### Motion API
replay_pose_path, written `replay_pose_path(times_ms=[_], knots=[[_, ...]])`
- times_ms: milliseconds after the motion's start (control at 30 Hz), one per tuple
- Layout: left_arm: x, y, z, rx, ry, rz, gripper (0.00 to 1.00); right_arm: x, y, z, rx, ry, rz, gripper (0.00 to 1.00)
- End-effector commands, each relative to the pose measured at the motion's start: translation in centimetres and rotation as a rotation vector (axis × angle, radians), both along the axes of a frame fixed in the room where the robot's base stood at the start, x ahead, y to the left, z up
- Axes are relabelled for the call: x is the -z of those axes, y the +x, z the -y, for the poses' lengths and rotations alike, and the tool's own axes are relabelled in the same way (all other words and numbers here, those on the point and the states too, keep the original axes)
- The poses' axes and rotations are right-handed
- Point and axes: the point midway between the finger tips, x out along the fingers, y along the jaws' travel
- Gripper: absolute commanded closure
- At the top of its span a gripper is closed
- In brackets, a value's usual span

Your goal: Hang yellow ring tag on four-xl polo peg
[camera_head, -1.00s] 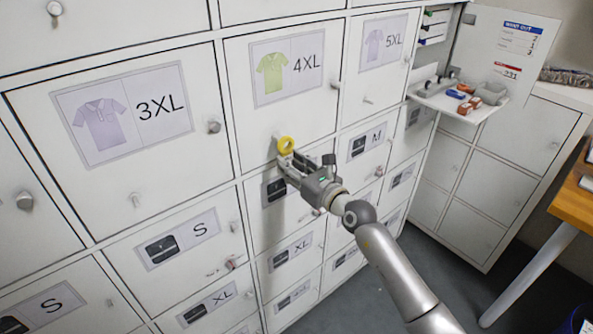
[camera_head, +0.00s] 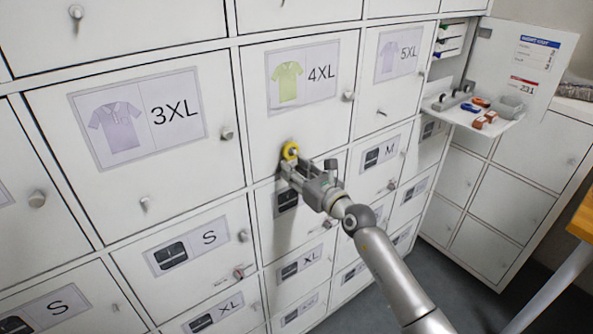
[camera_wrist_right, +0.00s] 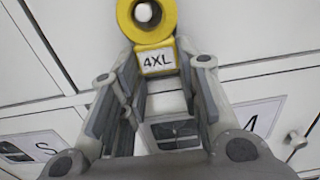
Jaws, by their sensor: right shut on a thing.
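The yellow ring tag (camera_head: 284,152) is at the lower part of the 4XL polo door (camera_head: 324,118), which has a green polo picture. My right gripper (camera_head: 290,169) is shut on the tag's lower part, just below the ring. In the right wrist view the yellow ring tag (camera_wrist_right: 147,39) has a white label reading 4XL, between the fingers of the right gripper (camera_wrist_right: 157,78). The pale round end of the 4XL polo peg (camera_wrist_right: 144,13) shows inside the ring's hole. I cannot tell how far the ring is over the peg. My left gripper is not in view.
The 3XL door (camera_head: 190,175) is to the left and the 5XL door (camera_head: 396,98) to the right, with knobs and pegs sticking out. An open compartment at the right has a shelf (camera_head: 462,119) holding several small coloured items. Grey floor lies below.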

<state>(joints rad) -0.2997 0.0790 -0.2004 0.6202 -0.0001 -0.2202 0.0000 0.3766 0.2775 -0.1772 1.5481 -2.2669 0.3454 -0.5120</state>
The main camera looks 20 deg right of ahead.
Motion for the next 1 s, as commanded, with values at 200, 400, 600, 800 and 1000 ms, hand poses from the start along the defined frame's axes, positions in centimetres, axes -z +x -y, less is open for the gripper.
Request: replay_pose_path(times_ms=[200,400,600,800,1000], knots=[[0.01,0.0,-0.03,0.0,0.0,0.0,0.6,-0.01,-0.01,0.0,0.0,0.0,0.0,0.81],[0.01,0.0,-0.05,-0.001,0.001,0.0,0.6,0.0,-0.02,0.01,0.0,0.001,0.0,0.61],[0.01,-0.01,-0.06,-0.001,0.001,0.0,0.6,0.0,-0.02,0.01,0.0,0.0,0.0,0.44],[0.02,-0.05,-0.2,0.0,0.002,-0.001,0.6,0.02,-0.03,0.01,0.0,0.001,0.0,0.44],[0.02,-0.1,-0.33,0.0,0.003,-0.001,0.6,0.12,-0.93,0.38,0.0,0.001,-0.001,0.44]])
